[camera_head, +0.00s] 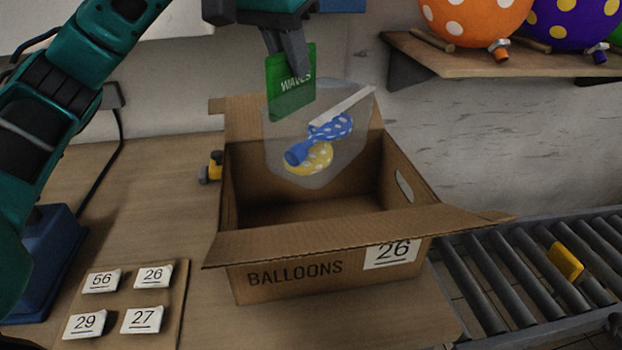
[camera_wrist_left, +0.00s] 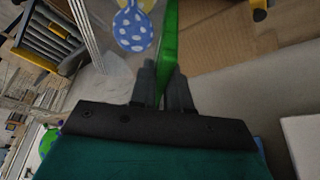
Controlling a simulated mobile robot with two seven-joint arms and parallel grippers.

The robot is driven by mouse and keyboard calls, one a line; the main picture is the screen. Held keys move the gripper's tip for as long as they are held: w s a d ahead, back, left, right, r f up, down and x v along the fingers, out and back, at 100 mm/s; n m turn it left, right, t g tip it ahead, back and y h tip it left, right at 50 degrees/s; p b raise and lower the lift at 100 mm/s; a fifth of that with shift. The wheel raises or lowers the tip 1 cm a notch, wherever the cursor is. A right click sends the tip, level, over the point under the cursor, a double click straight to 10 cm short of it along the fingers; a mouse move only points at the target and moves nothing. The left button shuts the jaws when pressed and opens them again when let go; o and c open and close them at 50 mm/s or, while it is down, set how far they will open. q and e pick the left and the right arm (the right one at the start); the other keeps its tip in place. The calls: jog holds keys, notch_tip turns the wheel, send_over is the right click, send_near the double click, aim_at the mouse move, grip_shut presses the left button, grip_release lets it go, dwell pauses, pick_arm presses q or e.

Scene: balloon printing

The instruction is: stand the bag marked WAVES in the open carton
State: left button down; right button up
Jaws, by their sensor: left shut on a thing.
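The bag marked WAVES (camera_head: 290,85) has a green header card and a clear pouch with a blue dotted balloon (camera_head: 326,138) and a yellow one. My left gripper (camera_head: 286,52) is shut on the green header card and holds the bag tilted above the carton. The left wrist view shows the fingers (camera_wrist_left: 165,88) closed on the green card (camera_wrist_left: 170,40). The open carton (camera_head: 300,268), marked BALLOONS and 26, stands on the table with its flaps spread. The part of its floor that shows is bare; the bag hides some of its inside. My right gripper is out of view.
A board with number cards (camera_head: 142,320) lies left of the carton. A small yellow and black object (camera_head: 211,168) sits by its left side. A roller conveyor (camera_head: 530,275) runs at the right. A shelf (camera_head: 460,66) with dotted balloons is above right.

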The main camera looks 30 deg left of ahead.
aim_at(270, 111)
pick_arm(q)
notch_tip(270, 111, down, 17)
jog(key=b, duration=0.2)
jog(key=shift+f, duration=0.2)
jog(key=shift+f+b, duration=0.15)
jog(key=shift+b, duration=0.15)
jog(key=c, duration=1.1)
grip_release()
jog(key=p+v, duration=0.1)
jog(key=v, duration=1)
jog(key=shift+w+p, duration=0.15)
jog(key=shift+p, duration=0.2)
jog(key=shift+v, duration=0.8)
